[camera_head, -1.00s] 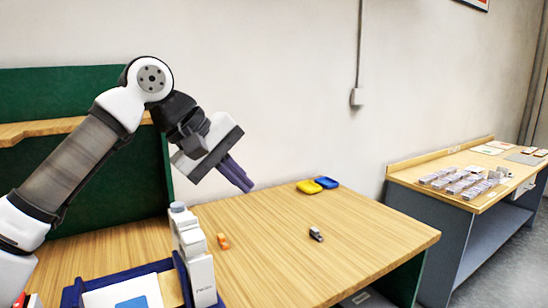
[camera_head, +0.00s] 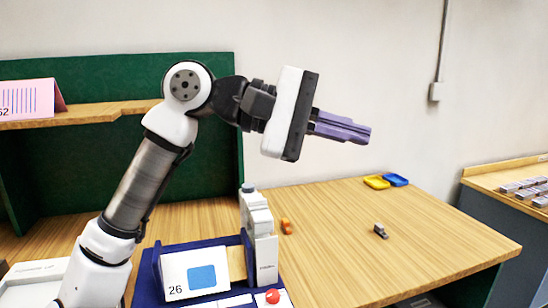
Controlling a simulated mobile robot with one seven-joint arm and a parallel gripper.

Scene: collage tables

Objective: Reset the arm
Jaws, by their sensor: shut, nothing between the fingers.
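My gripper (camera_head: 368,132) is raised high above the wooden table (camera_head: 440,255), in front of the bare wall. Its purple fingers point to the right, lie together and hold nothing. My arm reaches up from the lower left and bends at a high elbow joint. The gripper touches nothing.
A blue tray (camera_head: 150,290) holds a card marked 26 (camera_head: 188,272), beside a grey-white device (camera_head: 260,235). An orange piece (camera_head: 286,226), a grey piece (camera_head: 381,231), a yellow dish (camera_head: 376,182) and a blue dish (camera_head: 396,180) lie on the table. A green shelf unit (camera_head: 200,75) stands behind.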

